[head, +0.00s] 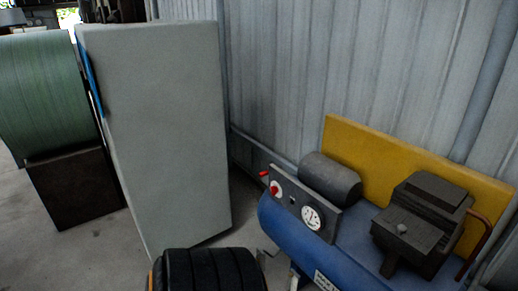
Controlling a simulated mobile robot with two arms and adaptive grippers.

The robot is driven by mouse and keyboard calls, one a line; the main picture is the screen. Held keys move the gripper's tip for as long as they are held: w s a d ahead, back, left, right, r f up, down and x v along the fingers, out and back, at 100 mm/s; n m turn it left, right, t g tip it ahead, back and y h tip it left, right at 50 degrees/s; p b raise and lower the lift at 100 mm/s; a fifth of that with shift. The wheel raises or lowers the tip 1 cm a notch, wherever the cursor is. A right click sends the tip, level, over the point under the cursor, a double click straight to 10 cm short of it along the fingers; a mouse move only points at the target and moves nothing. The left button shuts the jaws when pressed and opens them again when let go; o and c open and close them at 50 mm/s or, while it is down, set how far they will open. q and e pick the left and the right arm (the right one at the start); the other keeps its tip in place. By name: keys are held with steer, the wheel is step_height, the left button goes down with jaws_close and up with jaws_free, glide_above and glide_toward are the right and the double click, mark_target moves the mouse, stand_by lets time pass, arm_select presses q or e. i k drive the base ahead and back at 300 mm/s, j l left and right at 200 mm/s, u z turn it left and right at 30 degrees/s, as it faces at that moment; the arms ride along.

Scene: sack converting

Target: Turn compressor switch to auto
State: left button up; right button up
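The compressor has a blue tank (285,232) at the lower right, with a dark control panel (297,206) on top. At the panel's left end a red knob (275,189) sits on a pale round plate. A small red lever tip (264,174) sticks out above it. I cannot tell which of these is the switch, and its setting is too small to read. A white round gauge (312,217) is at the panel's right part. Neither of my grippers is in view.
A dark motor (332,178) and pump block (420,220) sit on the tank before a yellow board (375,155). A tall grey cabinet (160,130) stands left of the compressor. A black ribbed object (208,270) is at bottom centre. A green roll (45,95) stands far left.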

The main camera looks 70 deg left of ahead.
mark_target(274, 190)
steer(key=u, duration=1.95)
steer(key=i+j, duration=0.15)
steer(key=j, duration=0.2)
steer(key=i+j+u, duration=0.1)
steer(key=j, duration=0.3)
steer(key=i+j, duration=0.15)
steer(key=j, duration=0.2)
steer(key=i+j+u, duration=0.1)
steer(key=j, duration=0.25)
steer(key=i+j, duration=0.2)
steer(key=j, duration=0.15)
steer(key=i+j+u, duration=0.1)
steer(key=j, duration=0.25)
steer(key=i, duration=0.05)
